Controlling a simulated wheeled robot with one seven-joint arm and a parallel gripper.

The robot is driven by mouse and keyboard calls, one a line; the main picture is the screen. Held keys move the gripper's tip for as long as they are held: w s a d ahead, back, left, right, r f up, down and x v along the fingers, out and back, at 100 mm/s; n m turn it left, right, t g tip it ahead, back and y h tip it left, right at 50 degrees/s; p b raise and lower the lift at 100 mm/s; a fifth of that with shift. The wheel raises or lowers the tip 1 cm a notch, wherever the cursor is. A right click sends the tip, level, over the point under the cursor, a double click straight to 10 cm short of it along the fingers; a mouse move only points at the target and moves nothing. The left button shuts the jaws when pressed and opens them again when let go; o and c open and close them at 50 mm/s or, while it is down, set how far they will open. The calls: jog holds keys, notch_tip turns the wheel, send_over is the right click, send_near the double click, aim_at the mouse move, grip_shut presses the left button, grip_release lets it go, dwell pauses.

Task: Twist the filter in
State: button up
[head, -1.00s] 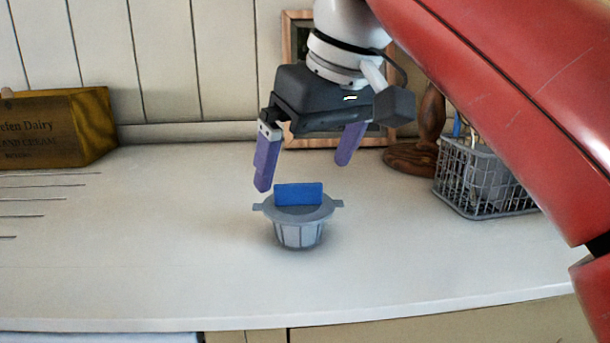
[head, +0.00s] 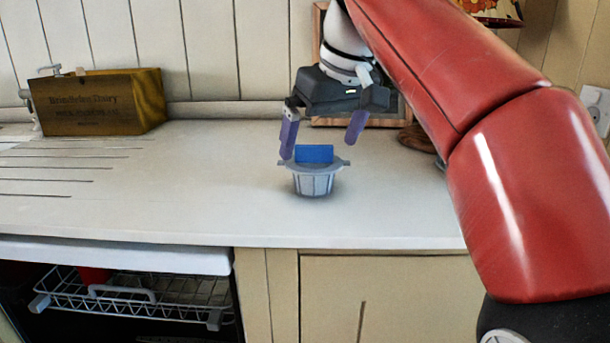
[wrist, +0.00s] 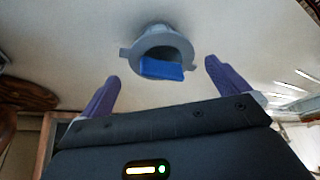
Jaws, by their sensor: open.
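The filter is a grey ribbed basket (head: 314,184) with a flat rim, side tabs and an upright blue grip (head: 314,154) on top. It stands upright on the white counter. My gripper (head: 318,150) is open above and around the blue grip, a purple finger to either side and apart from it. In the wrist view the filter (wrist: 163,44) lies beyond the open fingers of my gripper (wrist: 162,72), with the blue grip (wrist: 162,69) between them. No socket for the filter is clearly in view.
A wooden dairy box (head: 98,102) stands at the back left of the counter (head: 200,200). Below the front edge, an open dark appliance holds a wire rack (head: 150,296). A wooden stand (head: 418,138) is partly behind my arm. The counter left of the filter is clear.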

aim_at(316, 151)
jog(key=x, duration=0.5)
jog(key=shift+w+a+f+b, duration=0.1)
jog(key=shift+a+f+b, duration=0.1)
jog(key=shift+a+b, duration=0.1)
jog(key=c, duration=1)
jog(key=shift+o, duration=0.2)
